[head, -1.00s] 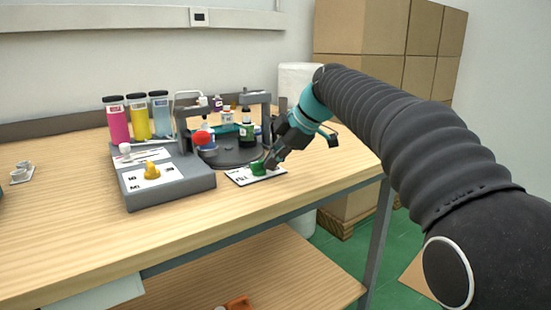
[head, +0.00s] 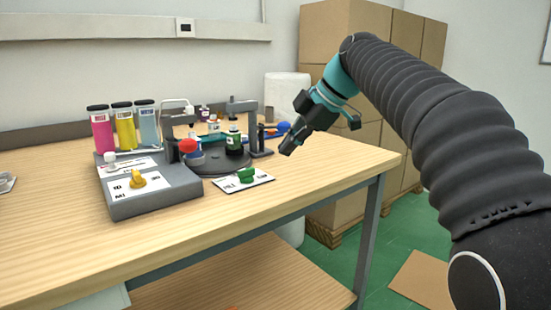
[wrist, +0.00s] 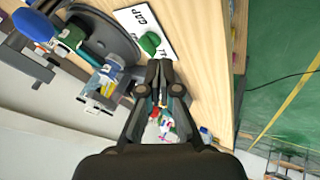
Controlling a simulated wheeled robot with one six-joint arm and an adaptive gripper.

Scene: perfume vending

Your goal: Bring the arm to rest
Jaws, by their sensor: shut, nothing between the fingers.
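My gripper (head: 288,149) hangs in the air above the right end of the wooden table (head: 318,175), up and to the right of the green knob. It is shut and empty. The green knob (head: 246,174) sits on a white printed card (head: 262,180) on the table. In the wrist view, my gripper (wrist: 160,98) points down, and the green knob (wrist: 150,42) on its card lies beyond the fingertips. The arm reaches in from the right of the head view.
A grey dispenser (head: 160,202) with a yellow knob (head: 147,181) stands left of the card. Pink, yellow and blue bottles stand behind it. A dark round turntable (head: 222,168) holds small bottles. Cardboard boxes (head: 325,50) are stacked behind the arm. The table's front is clear.

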